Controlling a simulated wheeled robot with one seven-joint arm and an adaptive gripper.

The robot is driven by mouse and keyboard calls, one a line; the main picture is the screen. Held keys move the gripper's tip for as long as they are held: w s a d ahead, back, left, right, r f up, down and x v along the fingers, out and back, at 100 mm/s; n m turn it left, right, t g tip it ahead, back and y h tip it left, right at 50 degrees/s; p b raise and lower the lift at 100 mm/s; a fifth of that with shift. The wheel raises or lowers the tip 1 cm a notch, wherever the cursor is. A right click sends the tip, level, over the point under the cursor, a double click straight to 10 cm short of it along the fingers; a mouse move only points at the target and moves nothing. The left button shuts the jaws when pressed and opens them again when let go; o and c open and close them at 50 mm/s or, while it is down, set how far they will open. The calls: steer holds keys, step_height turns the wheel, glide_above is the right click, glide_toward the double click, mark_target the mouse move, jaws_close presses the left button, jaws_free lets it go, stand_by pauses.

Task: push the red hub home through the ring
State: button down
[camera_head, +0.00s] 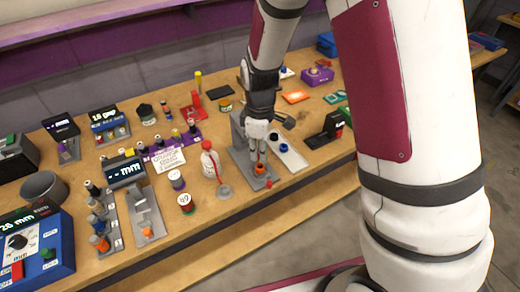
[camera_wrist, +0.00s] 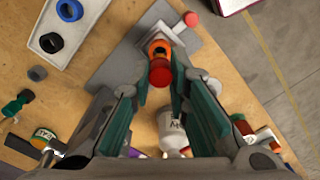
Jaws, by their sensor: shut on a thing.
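The red hub (camera_wrist: 160,74) is a short red cylinder between my fingertips in the wrist view. My gripper (camera_wrist: 159,86) is shut on it; in the head view my gripper (camera_head: 258,158) points down over the grey fixture. The orange ring (camera_wrist: 157,46) is just beyond the hub, at the fixture's block; it also shows below the fingers in the head view (camera_head: 260,169). The hub's far end is against or inside the ring; I cannot tell how deep. The grey fixture plate (camera_wrist: 112,70) lies under both. A red knob (camera_wrist: 190,19) shows at the fixture's far end.
A white tray (camera_wrist: 92,50) beside the fixture holds a blue ring (camera_wrist: 69,9) and a black ring (camera_wrist: 51,42). A white bottle (camera_head: 209,160) stands left of the fixture. Several parts crowd the bench's left; its front edge is close to the fixture.

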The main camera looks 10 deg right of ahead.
steer(key=shift+f+b, duration=0.95)
steer(key=shift+f, duration=1.15)
stand_by(0.3)
steer(key=c, duration=1.4)
jaws_free()
steer(key=shift+c, duration=0.2)
steer(key=shift+r, duration=0.1)
step_height(320, 180, up, 12)
steer(key=shift+f, duration=0.1)
steer(key=s+d+r+m+t, duration=0.2)
steer(key=s+d+r+m, duration=0.1)
steer(key=s+r+m, duration=0.3)
steer(key=s+d+r+m+t, duration=0.3)
steer(key=s+r+m, duration=0.3)
steer(key=s+r, duration=0.4)
steer(key=s, duration=0.4)
steer(key=shift+d+r, duration=0.3)
steer(key=shift+d, duration=0.1)
